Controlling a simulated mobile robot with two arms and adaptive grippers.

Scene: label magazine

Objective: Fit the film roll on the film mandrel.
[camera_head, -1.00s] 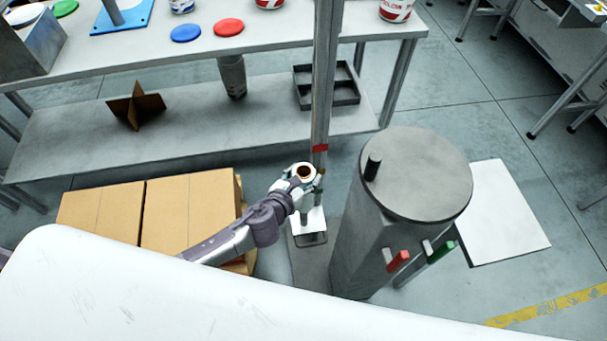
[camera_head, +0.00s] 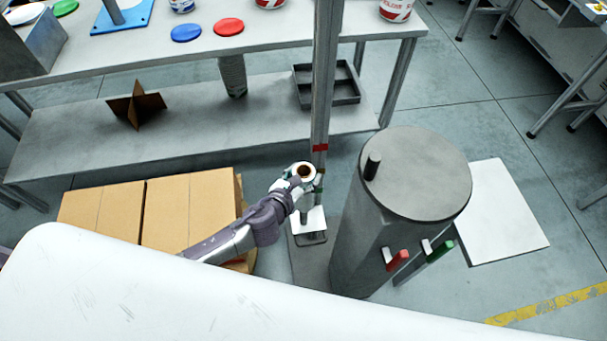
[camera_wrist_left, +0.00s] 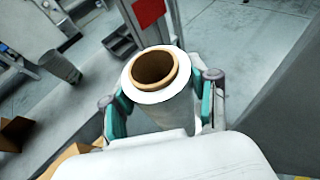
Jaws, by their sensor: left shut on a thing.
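The film roll (camera_head: 302,171) is white with a brown core and stands about upright. My left gripper (camera_head: 301,182) is shut on it, beside the grey mast. In the left wrist view the roll (camera_wrist_left: 160,92) sits between the two teal-padded fingers of my left gripper (camera_wrist_left: 162,100), its open core facing the camera. Below the roll, a short grey post (camera_head: 304,216) rises from a white plate at the mast's foot; it may be the film mandrel. The roll hides its upper part, so I cannot tell whether they touch. My right gripper is not in view.
The grey mast (camera_head: 322,100) with a red mark stands close behind the roll. A grey drum (camera_head: 420,175) with a dark peg and red and green handles stands to the right. Cardboard boxes (camera_head: 190,210) lie left, under my arm. A shelved bench (camera_head: 200,130) stands behind.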

